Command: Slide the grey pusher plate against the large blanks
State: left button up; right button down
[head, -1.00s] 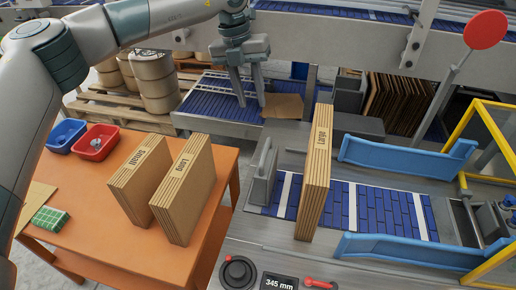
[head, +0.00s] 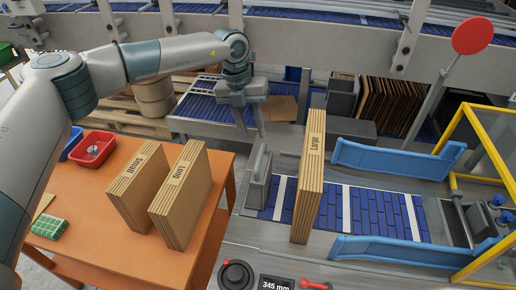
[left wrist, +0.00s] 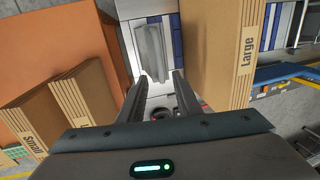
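The grey pusher plate (head: 258,180) stands upright at the left end of the blue-belted infeed. It also shows in the left wrist view (left wrist: 151,52), beyond my fingertips. The large blanks (head: 309,180), a tall brown stack marked "Large", stand upright just right of the plate, with a strip of belt between them. In the left wrist view the large blanks (left wrist: 222,55) are right of my fingers. My left gripper (head: 252,133) is open and empty, behind and above the plate, apart from it. My right gripper is not in view.
An orange table (head: 95,215) at the left holds stacks marked "Small" (head: 138,190) and "Long" (head: 182,195), plus a red bin (head: 93,149). Blue guide rails (head: 395,158) flank the belt. A dial (head: 236,275) and "345 mm" display (head: 276,284) are in front.

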aim_at(260, 158)
pick_arm(q)
jog(key=f+p, duration=0.1)
jog(key=f, duration=0.2)
jog(key=d+f+p, duration=0.1)
jog(key=f, duration=0.2)
jog(key=f+p, duration=0.1)
jog(key=f, duration=0.2)
jog(key=shift+s+d+f, duration=0.1)
jog(key=shift+s+d, duration=0.05)
jog(key=shift+d, duration=0.25)
grip_shut()
